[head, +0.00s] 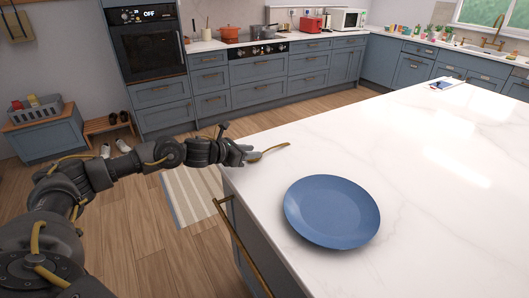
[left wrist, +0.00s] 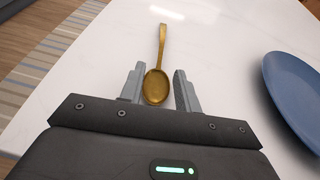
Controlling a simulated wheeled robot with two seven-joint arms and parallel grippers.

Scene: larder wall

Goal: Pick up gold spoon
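The gold spoon (head: 268,151) is at the left edge area of the white countertop, just beyond my left gripper (head: 247,155). In the left wrist view the spoon (left wrist: 156,80) has its bowl between the two fingers of my left gripper (left wrist: 159,88), with its handle pointing away. The fingers are apart, with a gap on both sides of the bowl. I cannot tell exactly how high the fingers are above the counter. My right gripper is not in view.
A blue plate (head: 332,211) lies on the white countertop (head: 430,150) to the right of the spoon; it also shows in the left wrist view (left wrist: 296,95). A cabinet handle (head: 240,247) runs below the counter's left edge. The counter beyond the plate is mostly clear.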

